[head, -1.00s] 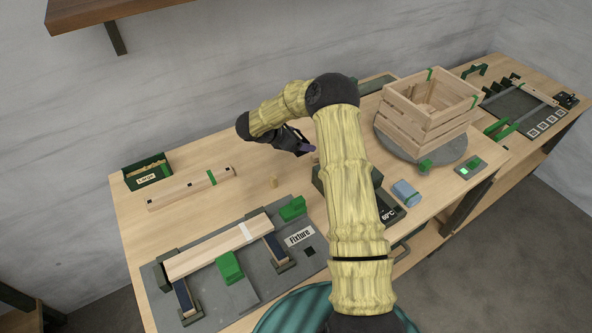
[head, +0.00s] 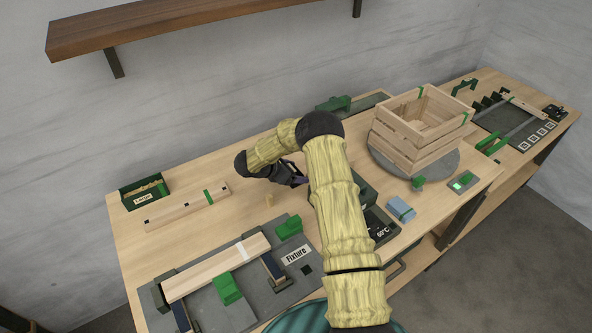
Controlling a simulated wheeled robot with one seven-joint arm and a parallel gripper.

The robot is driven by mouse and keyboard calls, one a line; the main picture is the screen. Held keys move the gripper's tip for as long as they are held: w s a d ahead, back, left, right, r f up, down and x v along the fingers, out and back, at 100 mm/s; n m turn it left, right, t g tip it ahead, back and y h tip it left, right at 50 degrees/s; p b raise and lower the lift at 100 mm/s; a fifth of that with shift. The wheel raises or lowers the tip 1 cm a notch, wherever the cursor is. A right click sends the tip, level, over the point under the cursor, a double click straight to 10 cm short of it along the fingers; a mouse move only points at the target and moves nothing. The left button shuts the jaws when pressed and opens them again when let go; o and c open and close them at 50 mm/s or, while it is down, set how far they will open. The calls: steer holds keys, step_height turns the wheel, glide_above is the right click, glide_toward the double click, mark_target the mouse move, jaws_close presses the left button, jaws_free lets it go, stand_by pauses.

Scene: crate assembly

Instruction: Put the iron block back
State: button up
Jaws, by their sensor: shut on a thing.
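A blue-grey block (head: 401,208) lies on the table beside that station.
A slatted wooden crate (head: 412,150) stands on a round grey turntable (head: 445,163). The fixture (head: 240,298) holds a wooden slat at front left. Another slat (head: 187,207) and a green-edged bin (head: 144,193) lie at back left. A wall shelf (head: 190,22) hangs above.

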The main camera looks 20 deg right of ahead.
steer(key=shift+d+f+p, duration=0.15)
steer(key=shift+f+p, duration=0.4)
steer(key=shift+f, duration=1.3)
steer(key=shift+f, duration=0.15)
steer(key=o, duration=1.9)
steer(key=b+v, duration=0.3)
steer(key=v, duration=0.9)
